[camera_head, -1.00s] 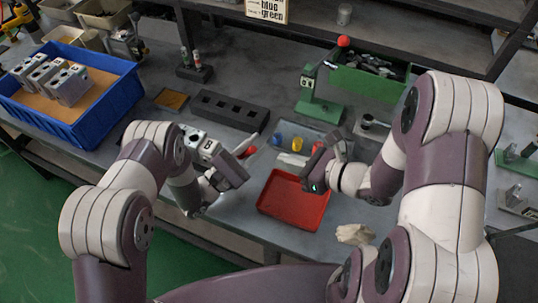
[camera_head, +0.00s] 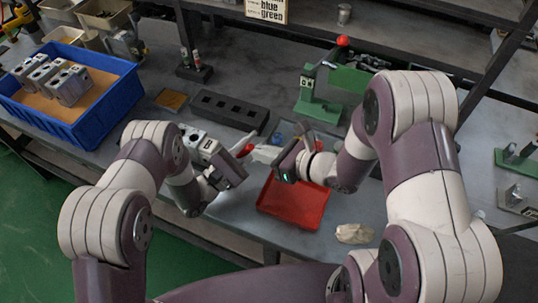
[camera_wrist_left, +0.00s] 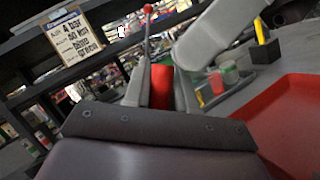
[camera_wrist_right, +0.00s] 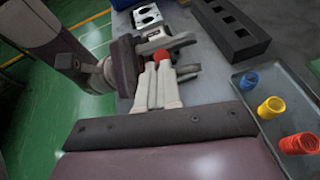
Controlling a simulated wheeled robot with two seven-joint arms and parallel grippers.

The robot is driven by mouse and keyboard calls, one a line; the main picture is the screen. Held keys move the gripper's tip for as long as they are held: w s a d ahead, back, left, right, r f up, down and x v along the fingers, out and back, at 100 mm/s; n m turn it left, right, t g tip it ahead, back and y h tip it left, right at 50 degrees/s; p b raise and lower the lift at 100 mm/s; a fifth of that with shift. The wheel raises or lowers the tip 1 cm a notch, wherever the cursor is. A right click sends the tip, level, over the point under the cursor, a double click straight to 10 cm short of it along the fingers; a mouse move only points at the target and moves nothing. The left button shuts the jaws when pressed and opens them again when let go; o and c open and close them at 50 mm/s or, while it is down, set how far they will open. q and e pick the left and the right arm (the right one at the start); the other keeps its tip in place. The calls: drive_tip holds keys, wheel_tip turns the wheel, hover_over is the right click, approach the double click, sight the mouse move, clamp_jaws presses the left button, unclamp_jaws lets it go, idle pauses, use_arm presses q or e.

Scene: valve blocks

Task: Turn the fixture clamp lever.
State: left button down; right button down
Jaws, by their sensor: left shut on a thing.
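The green clamp fixture (camera_head: 313,101) stands toward the back of the bench. Its lever rises to a red ball knob (camera_head: 343,42); the knob also shows in the left wrist view (camera_wrist_left: 148,9). My left gripper (camera_head: 243,155) is far from the lever, at the middle front, shut on a red part (camera_wrist_left: 161,86), which also shows in the right wrist view (camera_wrist_right: 161,55). My right gripper (camera_head: 262,153) faces it over the bench, its pale fingertips (camera_wrist_right: 157,68) close together near the red part. Whether they are fully shut is unclear.
A red tray (camera_head: 294,205) lies below my right gripper. A clear tray (camera_wrist_right: 285,95) holds blue, yellow and red fittings. A black rack with square holes (camera_head: 228,109) lies behind. A blue crate (camera_head: 118,106) of valve blocks stands left. A pale lump (camera_head: 354,234) lies front right.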

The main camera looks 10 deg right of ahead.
use_arm(q)
drive_tip(key=shift+s+d+f, duration=0.25)
drive_tip(key=shift+s, duration=0.15)
use_arm(e)
drive_tip(key=shift+w+a+r, duration=0.15)
drive_tip(key=shift+w+r, duration=0.05)
drive_tip(key=shift+r, duration=0.1)
use_arm(q)
drive_tip(key=c, duration=1)
unclamp_jaws()
drive_tip(key=shift+c, duration=0.2)
drive_tip(key=shift+w, duration=0.1)
use_arm(e)
drive_tip(key=shift+f, duration=0.15)
